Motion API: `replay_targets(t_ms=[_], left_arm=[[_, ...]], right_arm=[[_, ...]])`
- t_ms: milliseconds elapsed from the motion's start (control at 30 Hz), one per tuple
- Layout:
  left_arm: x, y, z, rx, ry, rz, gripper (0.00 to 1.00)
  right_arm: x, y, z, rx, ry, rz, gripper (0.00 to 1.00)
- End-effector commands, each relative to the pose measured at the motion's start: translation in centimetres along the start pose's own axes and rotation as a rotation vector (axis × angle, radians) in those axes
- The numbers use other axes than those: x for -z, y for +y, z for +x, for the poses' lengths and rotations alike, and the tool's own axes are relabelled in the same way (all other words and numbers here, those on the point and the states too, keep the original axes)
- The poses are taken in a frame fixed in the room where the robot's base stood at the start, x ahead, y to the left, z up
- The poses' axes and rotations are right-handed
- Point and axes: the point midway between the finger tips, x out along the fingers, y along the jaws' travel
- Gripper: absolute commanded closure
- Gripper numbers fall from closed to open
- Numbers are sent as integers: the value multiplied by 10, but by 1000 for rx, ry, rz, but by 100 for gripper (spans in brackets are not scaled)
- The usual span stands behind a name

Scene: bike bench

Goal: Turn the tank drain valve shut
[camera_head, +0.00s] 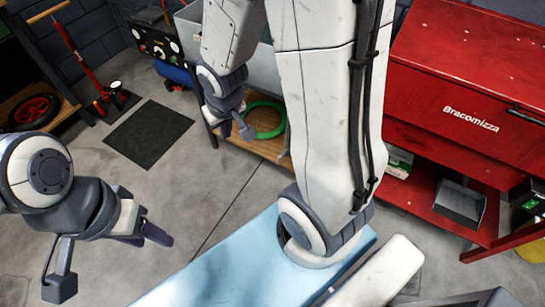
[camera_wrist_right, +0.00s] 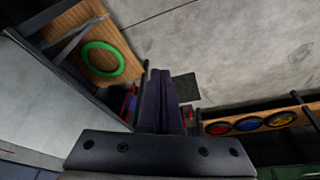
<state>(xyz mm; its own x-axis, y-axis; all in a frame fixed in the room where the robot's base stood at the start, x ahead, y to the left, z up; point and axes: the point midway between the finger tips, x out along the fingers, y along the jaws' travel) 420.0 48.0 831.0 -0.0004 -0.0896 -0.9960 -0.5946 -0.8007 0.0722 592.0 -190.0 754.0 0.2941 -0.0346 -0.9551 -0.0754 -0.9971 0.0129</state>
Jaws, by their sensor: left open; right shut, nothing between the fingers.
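The grey tank (camera_head: 262,75) stands at the back behind my right arm, above a wooden shelf. A large pale grey surface at the left of the right wrist view (camera_wrist_right: 45,95) appears to be its side. I cannot make out the drain valve in either view; it may be hidden by my arm or fingers. My right gripper (camera_head: 245,130) hangs in front of the tank's lower edge, and its dark fingers are shut and empty in the right wrist view (camera_wrist_right: 160,78). My left gripper (camera_head: 150,236) is open and empty over the floor at lower left, far from the tank.
A green ring (camera_head: 264,119) lies on the wooden shelf (camera_head: 270,149). A red cabinet (camera_head: 450,85) stands at the right. A light blue surface (camera_head: 225,265) is at the bottom.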

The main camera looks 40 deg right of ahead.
Motion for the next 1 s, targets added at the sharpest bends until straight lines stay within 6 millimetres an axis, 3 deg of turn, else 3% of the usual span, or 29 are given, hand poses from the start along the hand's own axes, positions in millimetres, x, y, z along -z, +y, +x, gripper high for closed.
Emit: replay_targets(t_ms=[33, 100, 267, 500, 700, 867, 1000], left_arm=[[-2, -3, 41, 0, 0, 0, 50], [-4, -5, 68, 0, 0, 0, 50], [-7, -9, 129, 0, 0, 0, 50], [-12, -16, 218, 0, 0, 0, 50], [-14, -19, 267, 0, 0, 0, 50], [-15, -20, 281, 0, 0, 0, 50], [-15, -21, 287, 0, 1, 0, 50]], right_arm=[[-8, 22, 53, -15, 11, 71, 100], [-9, 48, 94, -26, 42, 158, 100], [-25, 108, 185, -31, 114, 356, 100], [-75, 191, 308, -5, 233, 662, 100], [-114, 233, 370, 35, 329, 862, 100], [-130, 247, 389, 55, 373, 942, 100], [-130, 251, 398, 61, 386, 958, 100]])
